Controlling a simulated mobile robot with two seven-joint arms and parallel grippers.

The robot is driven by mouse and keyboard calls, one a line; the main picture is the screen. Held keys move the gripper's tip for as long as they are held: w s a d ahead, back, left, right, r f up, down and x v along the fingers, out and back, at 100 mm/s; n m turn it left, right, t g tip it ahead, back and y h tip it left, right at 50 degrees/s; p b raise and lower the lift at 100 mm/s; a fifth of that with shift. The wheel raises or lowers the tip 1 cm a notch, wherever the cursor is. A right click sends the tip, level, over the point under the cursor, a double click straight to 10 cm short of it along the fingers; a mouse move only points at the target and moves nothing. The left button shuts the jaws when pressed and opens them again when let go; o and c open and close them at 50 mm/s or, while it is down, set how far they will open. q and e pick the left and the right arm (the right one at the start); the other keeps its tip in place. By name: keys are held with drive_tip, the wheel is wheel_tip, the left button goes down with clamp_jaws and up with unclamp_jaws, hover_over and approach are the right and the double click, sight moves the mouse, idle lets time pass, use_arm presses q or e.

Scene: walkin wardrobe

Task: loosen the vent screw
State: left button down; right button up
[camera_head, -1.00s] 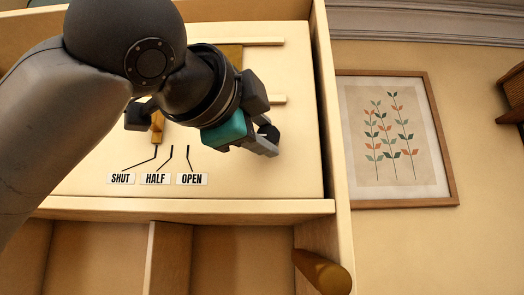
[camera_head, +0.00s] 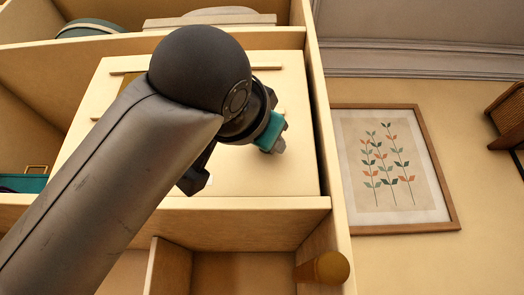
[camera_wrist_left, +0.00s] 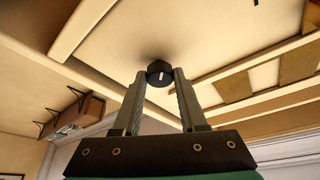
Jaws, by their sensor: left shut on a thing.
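The vent screw (camera_wrist_left: 160,73) is a small dark round knob with a white line across its face, on a pale panel. It shows in the left wrist view between the fingertips of my left gripper (camera_wrist_left: 160,84), which is shut on it. In the head view my left gripper (camera_head: 279,146) is at the right part of the cream panel (camera_head: 300,164), and the screw is hidden there. My left arm covers the middle of the panel, including its lever and labels. My right gripper is not in view.
The panel sits in a wooden shelf unit with an upright side (camera_head: 323,110) at its right. A round wooden peg (camera_head: 331,267) juts out below. A framed plant picture (camera_head: 390,168) hangs on the wall to the right. A teal box (camera_head: 22,183) is at the left.

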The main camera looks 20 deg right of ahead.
use_arm(q)
drive_tip(key=shift+n+t+y, duration=0.3)
drive_tip(key=shift+n, duration=0.2)
drive_tip(key=shift+c, duration=2.3)
unclamp_jaws()
drive_tip(key=shift+w, duration=0.1)
